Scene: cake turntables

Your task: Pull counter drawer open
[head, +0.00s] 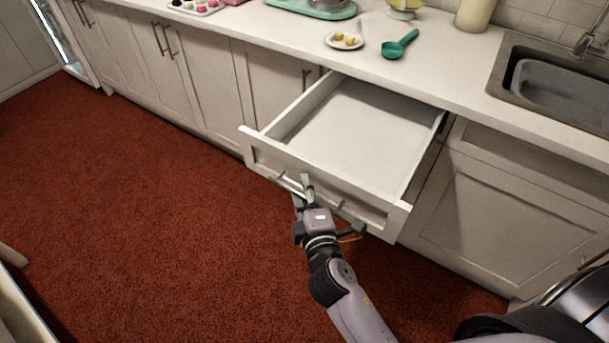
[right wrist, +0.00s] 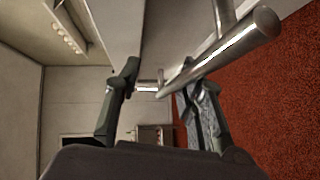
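The white counter drawer (head: 372,128) stands pulled far out from the counter, and its inside is empty. Its front carries a metal bar handle (head: 288,184); the bar also shows large in the right wrist view (right wrist: 238,42). My right gripper (head: 303,190) is at the drawer front, by the handle. In the right wrist view its two fingers (right wrist: 160,92) are spread apart, with the handle bar running past the right finger and its far part showing in the gap. I cannot tell whether a finger touches the bar. My left gripper is not in view.
The white countertop (head: 440,72) holds a plate (head: 333,42) with yellow pieces, a green scoop (head: 399,45) and a green tray (head: 312,10). A sink (head: 560,82) is at the right. Closed cabinets flank the drawer. The red carpet (head: 150,200) in front is clear.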

